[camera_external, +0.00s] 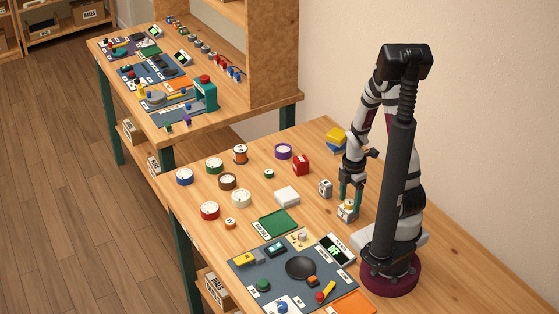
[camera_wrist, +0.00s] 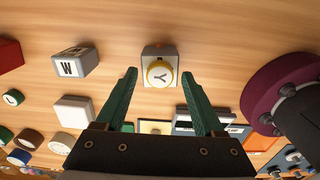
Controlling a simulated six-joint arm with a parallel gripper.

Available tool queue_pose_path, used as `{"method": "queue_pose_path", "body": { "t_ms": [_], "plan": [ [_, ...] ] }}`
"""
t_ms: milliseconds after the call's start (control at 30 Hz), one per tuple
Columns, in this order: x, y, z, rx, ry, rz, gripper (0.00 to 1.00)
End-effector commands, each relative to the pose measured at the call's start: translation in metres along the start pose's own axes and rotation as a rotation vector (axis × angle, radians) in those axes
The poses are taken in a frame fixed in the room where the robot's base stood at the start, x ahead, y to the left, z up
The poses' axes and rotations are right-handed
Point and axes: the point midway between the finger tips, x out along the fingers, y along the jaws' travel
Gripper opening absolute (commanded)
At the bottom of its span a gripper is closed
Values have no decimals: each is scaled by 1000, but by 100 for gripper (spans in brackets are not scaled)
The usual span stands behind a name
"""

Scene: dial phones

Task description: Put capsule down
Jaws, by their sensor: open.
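My gripper (camera_external: 350,196) is open and points down just above a small grey-white block (camera_external: 347,211) on the wooden table, close to my base. In the wrist view the block (camera_wrist: 160,54) shows a round yellow-rimmed top marked Y. It lies just beyond and between the fingertips (camera_wrist: 159,76), with a gap on both sides. Nothing is held between the fingers. I cannot tell for sure which thing is the capsule; the Y-topped piece is the one nearest my gripper.
A grey block marked W (camera_wrist: 75,62) stands left of the Y block, and a white box (camera_external: 287,197) farther left. Several coloured round dials and tape-like rolls lie beyond. A green mat (camera_external: 278,222) and a dark panel of parts (camera_external: 270,272) lie toward the front.

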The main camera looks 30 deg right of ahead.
Motion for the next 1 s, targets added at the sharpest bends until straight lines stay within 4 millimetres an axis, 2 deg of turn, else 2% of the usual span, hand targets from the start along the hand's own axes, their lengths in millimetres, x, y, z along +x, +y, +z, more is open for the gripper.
{"method": "queue_pose_path", "body": {
  "t_ms": [167, 500, 600, 733, 767, 867, 1000],
  "plan": [
    [-11, 1, 0, 0, -1, 4, 70],
    [-97, 1, 0, 1, -1, 7, 70],
    [-113, 1, 0, 1, 0, 4, 70],
    [-125, -3, -2, 49, 3, 2, 70],
    [-129, -6, -5, 110, 7, 3, 70],
    [-144, -29, -21, 511, 33, -6, 70],
    [-161, -73, -49, 1250, 75, -61, 70]
  ]
}}
